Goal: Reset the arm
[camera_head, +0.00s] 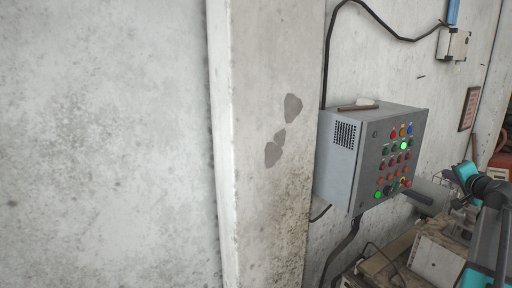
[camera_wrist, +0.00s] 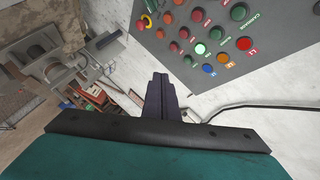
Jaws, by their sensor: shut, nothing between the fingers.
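My arm, teal and black, shows at the lower right edge in the head view. My gripper (camera_wrist: 160,92) shows in the wrist view as dark fingers pressed together, with nothing between them. The fingers point toward the edge of a grey control box (camera_head: 385,160), which also shows at the top of the wrist view (camera_wrist: 262,22). In the wrist view, the fingertips appear just below the box's edge; I cannot tell whether they touch it. In the head view the fingers are hard to make out near the box's lower right.
A concrete pillar (camera_head: 270,150) stands left of the box. A black cable (camera_head: 385,28) runs along the wall above it. A cluttered bench (camera_head: 435,262) with metal parts lies below, near my arm. A small wall box (camera_head: 455,44) hangs at the upper right.

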